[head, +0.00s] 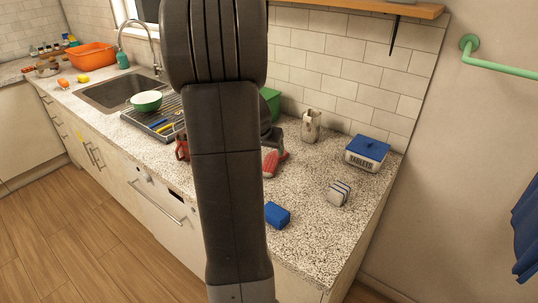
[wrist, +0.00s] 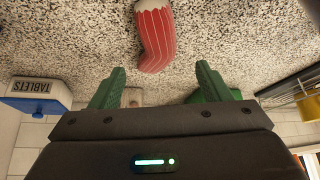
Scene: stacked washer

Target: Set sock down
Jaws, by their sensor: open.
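The red sock with pale stripes and a white top (wrist: 155,38) lies on the speckled counter in the wrist view. In the head view it shows (head: 271,163) just right of my arm, partly hidden by it. My gripper (wrist: 161,84) is open, with its two green fingers spread wide and nothing between them. The sock lies beyond the fingertips, apart from them, roughly in line with the gap. In the head view my arm hides most of the gripper.
A blue-lidded tablets box (head: 367,152), a striped block (head: 339,193), a blue block (head: 277,214) and a cream pitcher (head: 311,125) stand around the sock. A dish rack (head: 150,123) with a green bowl (head: 146,101) is left. Bare counter lies between the sock and the tablets box.

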